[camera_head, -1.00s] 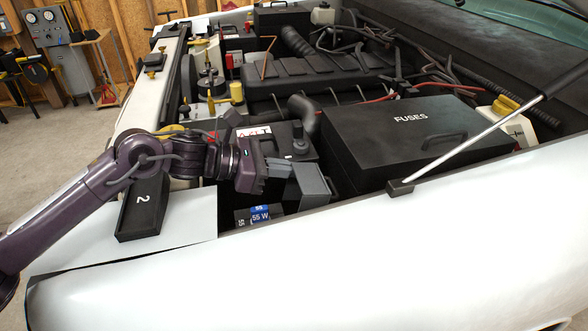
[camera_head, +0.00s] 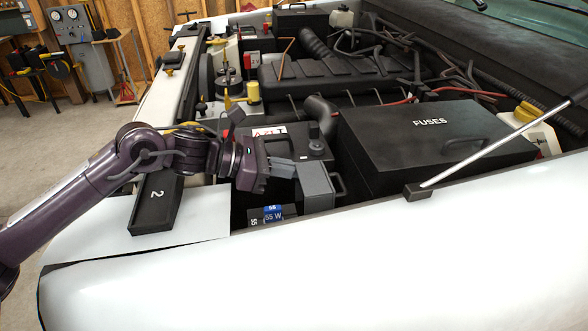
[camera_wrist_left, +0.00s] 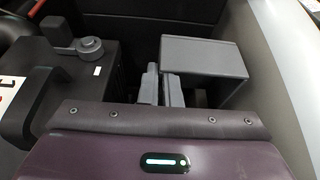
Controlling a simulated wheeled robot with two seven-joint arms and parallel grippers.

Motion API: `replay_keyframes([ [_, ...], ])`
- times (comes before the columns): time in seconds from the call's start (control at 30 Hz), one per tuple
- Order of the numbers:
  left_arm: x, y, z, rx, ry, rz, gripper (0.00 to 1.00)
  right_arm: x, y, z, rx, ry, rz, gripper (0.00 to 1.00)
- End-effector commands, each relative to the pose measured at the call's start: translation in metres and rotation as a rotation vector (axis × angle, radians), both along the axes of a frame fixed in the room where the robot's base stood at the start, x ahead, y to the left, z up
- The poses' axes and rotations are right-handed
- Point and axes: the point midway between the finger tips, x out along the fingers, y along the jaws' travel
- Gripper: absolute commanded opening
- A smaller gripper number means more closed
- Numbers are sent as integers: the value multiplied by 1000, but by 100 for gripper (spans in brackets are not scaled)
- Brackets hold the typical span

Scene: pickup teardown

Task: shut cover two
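A narrow black tray-like piece marked 2 (camera_head: 155,205) lies on the front ledge in the head view, below my left forearm. A grey box-like cover (camera_head: 317,185) with a dark handle stands raised beside the fuse box, above a bay with a blue-labelled 55 W bulb pack (camera_head: 273,213). Its flat grey face shows in the wrist view (camera_wrist_left: 205,57). My left gripper (camera_head: 282,168) is just left of it, with its fingers (camera_wrist_left: 160,88) close together and nothing visible between them. Whether they touch the grey cover is unclear. My right gripper is out of view.
The large black FUSES box (camera_head: 435,145) stands right of the grey cover, with a prop rod (camera_head: 490,145) in front. A black battery-like box (camera_head: 285,140) is behind my gripper. The white fender (camera_head: 340,265) edges the bay in front.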

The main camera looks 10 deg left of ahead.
Motion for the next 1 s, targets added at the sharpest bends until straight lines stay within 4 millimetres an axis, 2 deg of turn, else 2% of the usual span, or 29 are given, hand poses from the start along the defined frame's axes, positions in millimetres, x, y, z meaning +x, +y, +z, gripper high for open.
replay_keyframes([
  [0.03, 2, 4, 7, -8, -18, 7, 0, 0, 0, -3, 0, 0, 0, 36],
  [0.6, -6, 25, 10, -8, -21, 7, 0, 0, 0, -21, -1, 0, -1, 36],
  [1.0, -7, 27, 11, -8, -20, 6, 0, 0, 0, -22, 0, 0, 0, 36],
])
